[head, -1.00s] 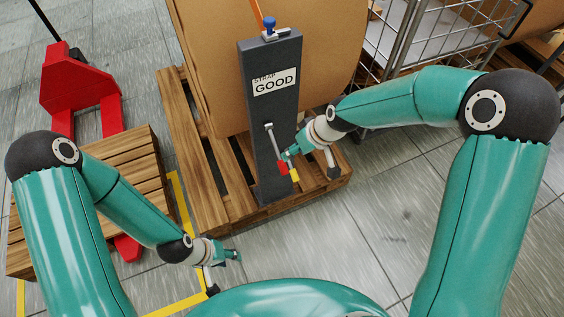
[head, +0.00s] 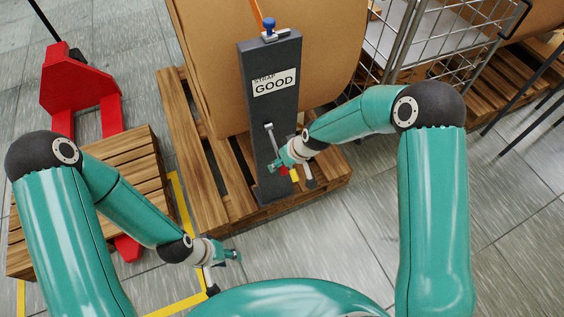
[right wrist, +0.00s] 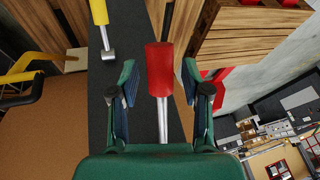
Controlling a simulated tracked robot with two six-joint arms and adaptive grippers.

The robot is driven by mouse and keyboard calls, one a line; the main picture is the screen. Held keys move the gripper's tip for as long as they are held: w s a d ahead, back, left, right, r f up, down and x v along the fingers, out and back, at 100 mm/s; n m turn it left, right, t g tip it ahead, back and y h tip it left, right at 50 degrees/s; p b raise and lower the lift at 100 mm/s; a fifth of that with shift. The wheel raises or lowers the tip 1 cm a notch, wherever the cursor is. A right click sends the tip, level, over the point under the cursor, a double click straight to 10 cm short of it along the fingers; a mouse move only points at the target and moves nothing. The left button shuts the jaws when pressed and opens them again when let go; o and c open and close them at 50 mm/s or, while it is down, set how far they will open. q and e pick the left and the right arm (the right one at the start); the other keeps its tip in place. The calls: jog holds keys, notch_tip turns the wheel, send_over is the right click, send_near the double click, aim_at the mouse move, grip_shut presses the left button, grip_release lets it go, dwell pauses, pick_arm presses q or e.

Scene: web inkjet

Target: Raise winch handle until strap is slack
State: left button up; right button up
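A dark grey post (head: 270,110) labelled "STRAP GOOD" stands before a large brown roll. An orange strap (head: 257,14) rises from its top. A metal lever (head: 271,136) with a red grip hangs down the post's front. The red grip (right wrist: 160,68) shows in the right wrist view between the two fingers of my right gripper (right wrist: 162,84), with visible gaps on both sides. My right gripper is open around it and partly hides the lever's lower end in the head view. My left gripper (head: 232,254) hangs low over the floor, too small to read.
A yellow-gripped part (right wrist: 98,14) with a metal end is close beside the red grip. A blue knob (head: 268,23) tops the post. The brown roll (head: 215,70) rests on a wooden pallet (head: 195,170). A wire cage (head: 430,45) stands right; a red pallet jack (head: 80,85) stands left.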

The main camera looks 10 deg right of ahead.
grip_shut()
jog(key=shift+s+r+g+p, duration=0.1)
jog(key=shift+r+g+p, duration=0.3)
jog(key=shift+p, duration=0.45)
jog(key=shift+s+d+r+g+h+p, duration=0.15)
jog(key=shift+r+g+p, duration=0.15)
jog(key=shift+r+p, duration=0.25)
jog(key=shift+s+r+g+h+p, duration=0.15)
jog(key=shift+r+g+p, duration=0.15)
jog(key=shift+p, duration=0.35)
jog(key=shift+s+d+r+m+g+h+p, duration=0.1)
jog(key=shift+s+r+m+g+h+p, duration=0.05)
jog(key=shift+r+g, duration=0.35)
jog(key=shift+s+r+m+g+h+p, duration=0.1)
jog(key=shift+r+m+g+h+p, duration=0.05)
jog(key=shift+r+g, duration=0.3)
jog(key=shift+s+d+r+g+h+p, duration=0.15)
jog(key=shift+r+g+h+p, duration=0.2)
jog(key=shift+r+g, duration=0.9)
jog(key=shift+o, duration=0.8)
grip_release()
